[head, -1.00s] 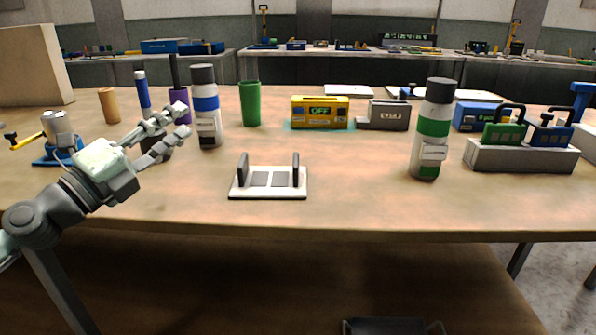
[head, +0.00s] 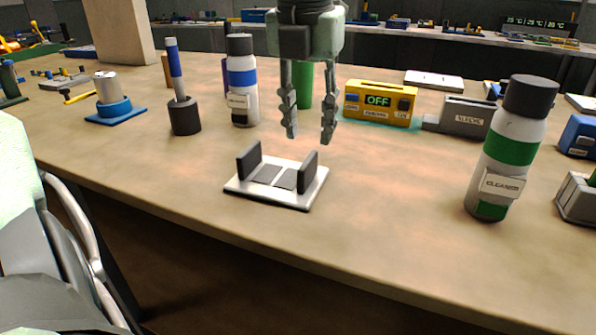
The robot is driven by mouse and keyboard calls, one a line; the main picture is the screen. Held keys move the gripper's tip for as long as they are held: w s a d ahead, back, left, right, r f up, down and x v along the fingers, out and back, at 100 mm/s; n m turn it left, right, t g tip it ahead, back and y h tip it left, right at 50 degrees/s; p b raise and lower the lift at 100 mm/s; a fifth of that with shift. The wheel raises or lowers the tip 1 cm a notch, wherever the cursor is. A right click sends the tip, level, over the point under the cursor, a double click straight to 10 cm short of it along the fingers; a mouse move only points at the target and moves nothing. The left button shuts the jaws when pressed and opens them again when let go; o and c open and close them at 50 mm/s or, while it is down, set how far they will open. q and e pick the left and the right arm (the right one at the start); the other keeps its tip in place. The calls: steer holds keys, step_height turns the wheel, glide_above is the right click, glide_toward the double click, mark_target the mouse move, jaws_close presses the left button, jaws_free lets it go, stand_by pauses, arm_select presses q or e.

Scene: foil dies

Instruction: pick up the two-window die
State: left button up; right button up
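My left gripper (head: 309,132) points straight down from the top of the view. Its two fingers are apart, with nothing between them. Below it, and a little to the left in the picture, a white plate (head: 247,187) lies flat on the table. The plate has two dark upright posts and two grey rectangles side by side between them. I cannot tell whether this plate is the two-window die. The fingertips look clear of the plate. At the right edge, a grey block (head: 577,201) is cut off, and what it holds is mostly out of view. My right gripper is not in view.
A white-and-blue bottle (head: 242,78) and a green cup (head: 303,88) stand behind the gripper. A yellow box (head: 381,104) reads OFF. A grey box (head: 466,117) and a green-banded bottle (head: 509,152) stand right. The table (head: 400,215) is clear around the plate.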

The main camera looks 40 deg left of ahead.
mark_target(308, 159)
arm_select(q)
steer(key=f, duration=0.7)
steer(key=shift+w+a+p, duration=0.2)
steer(key=shift+w+p, duration=0.05)
steer(key=shift+p, duration=0.1)
jaws_close()
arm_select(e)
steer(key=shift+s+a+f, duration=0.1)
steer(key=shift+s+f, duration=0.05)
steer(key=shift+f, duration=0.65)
arm_select(q)
steer(key=shift+r, duration=0.1)
